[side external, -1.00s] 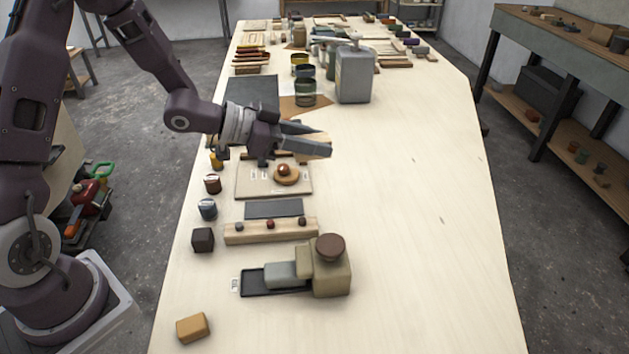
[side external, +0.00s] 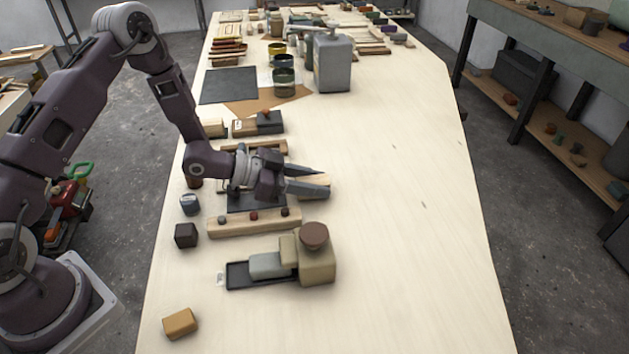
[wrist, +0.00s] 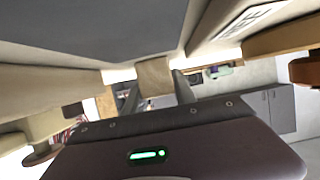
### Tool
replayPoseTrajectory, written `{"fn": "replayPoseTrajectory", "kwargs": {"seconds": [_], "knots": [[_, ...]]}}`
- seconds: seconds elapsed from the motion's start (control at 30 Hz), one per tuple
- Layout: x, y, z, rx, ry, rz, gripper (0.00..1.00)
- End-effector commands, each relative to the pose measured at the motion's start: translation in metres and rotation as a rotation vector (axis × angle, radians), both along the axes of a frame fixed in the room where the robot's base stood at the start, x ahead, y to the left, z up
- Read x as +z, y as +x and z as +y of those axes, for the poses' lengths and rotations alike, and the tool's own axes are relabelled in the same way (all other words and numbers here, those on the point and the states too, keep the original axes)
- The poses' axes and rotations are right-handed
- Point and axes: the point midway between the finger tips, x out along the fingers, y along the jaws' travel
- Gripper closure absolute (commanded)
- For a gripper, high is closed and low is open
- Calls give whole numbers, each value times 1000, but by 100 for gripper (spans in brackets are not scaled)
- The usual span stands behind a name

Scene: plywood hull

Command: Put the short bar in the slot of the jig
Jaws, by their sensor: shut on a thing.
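My gripper (side external: 308,184) is shut on a pale wooden short bar (side external: 318,179), which shows between its dark fingers in the side view. In the wrist view the tan bar (wrist: 154,77) sits between the two fingers. The gripper hangs above the table, over a dark plate (side external: 245,203) that it partly covers. A wooden rail (side external: 238,226) with small knobs lies just in front of it. Closer to the camera stands a tan block fixture (side external: 318,266) with a brown knob and a grey block in a dark tray. I cannot tell which piece is the jig, nor see its slot.
A dark cube (side external: 186,235) and a yellow-brown block (side external: 180,323) lie at the left edge. A grey canister (side external: 332,65) and an open tin (side external: 284,83) stand farther back. The right side of the table is clear.

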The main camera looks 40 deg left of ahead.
Motion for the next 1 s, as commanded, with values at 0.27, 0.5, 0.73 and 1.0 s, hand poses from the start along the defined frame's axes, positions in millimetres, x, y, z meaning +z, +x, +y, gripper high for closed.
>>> {"fn": "replayPoseTrajectory", "kwargs": {"seconds": [0.27, 0.5, 0.73, 1.0], "knots": [[-1, 0, 0, 0, -1, 1, 46], [4, 0, 0, 1, 1, -1, 46], [20, -28, 31, 5, 1, 1, 46], [41, -64, 66, 4, 0, 0, 46]]}}
